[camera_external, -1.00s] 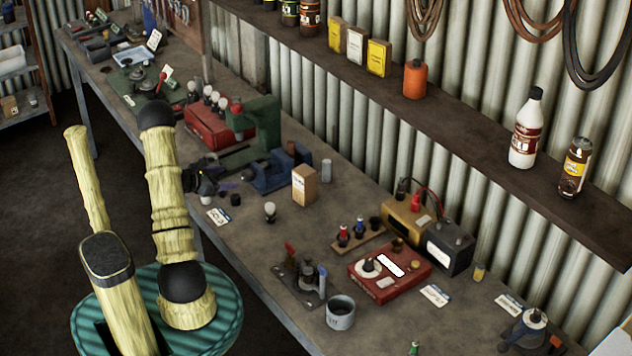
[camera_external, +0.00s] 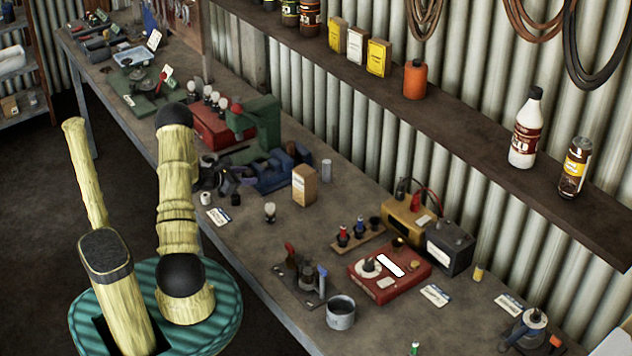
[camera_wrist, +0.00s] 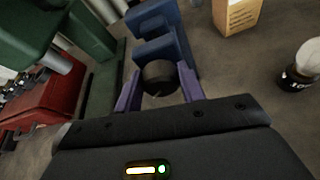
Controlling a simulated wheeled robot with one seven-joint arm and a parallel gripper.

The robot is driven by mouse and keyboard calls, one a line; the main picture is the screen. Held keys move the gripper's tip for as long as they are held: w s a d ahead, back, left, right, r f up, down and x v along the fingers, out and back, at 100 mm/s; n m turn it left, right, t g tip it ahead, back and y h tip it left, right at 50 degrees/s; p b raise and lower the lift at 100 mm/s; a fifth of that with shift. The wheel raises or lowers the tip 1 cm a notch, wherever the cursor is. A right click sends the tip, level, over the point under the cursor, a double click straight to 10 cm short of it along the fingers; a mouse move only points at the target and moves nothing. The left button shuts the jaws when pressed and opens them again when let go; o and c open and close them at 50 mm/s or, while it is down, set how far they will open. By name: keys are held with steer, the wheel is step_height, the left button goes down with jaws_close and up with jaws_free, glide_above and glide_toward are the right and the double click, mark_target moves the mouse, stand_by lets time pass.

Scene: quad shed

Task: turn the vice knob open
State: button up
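The blue vice (camera_external: 272,177) stands on the bench, right of the green press. In the wrist view its blue body (camera_wrist: 165,40) lies just beyond my fingers. A dark round knob (camera_wrist: 160,74) faces me at the vice's near end. My gripper (camera_wrist: 160,80) has its two purple fingers apart, one on each side of the knob. I cannot tell whether they touch it. In the external view my gripper (camera_external: 214,178) is small and dark at the bench's front edge, left of the vice, and its fingers are hard to make out.
The green press (camera_external: 258,122) and a red case (camera_external: 207,127) stand close behind and left. A cardboard box (camera_external: 304,186) stands right of the vice, with a small bulb-like item (camera_external: 269,212) in front. The bench front (camera_external: 245,240) has some bare room.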

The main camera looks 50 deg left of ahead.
steer(key=c, duration=0.3)
steer(key=shift+a+n+h, duration=0.1)
steer(key=shift+n+h, duration=0.2)
steer(key=shift+a+n+h+p, duration=0.1)
steer(key=shift+n+h+p, duration=0.25)
steer(key=shift+n, duration=0.25)
steer(key=shift+a+n+h+p, duration=0.1)
steer(key=shift+n+h+p, duration=0.65)
steer(key=shift+n, duration=0.45)
steer(key=n+h, duration=0.2)
steer(key=n, duration=0.1)
steer(key=shift+a+f+t+p, duration=0.1)
steer(key=shift+a+t+p, duration=0.1)
steer(key=shift+t+p, duration=0.15)
steer(key=shift+a+f+n+t+h, duration=0.1)
steer(key=shift+n+t+h, duration=0.25)
steer(key=shift+n+h, duration=0.8)
steer(key=shift+n+y, duration=0.35)
steer(key=shift+n, duration=0.1)
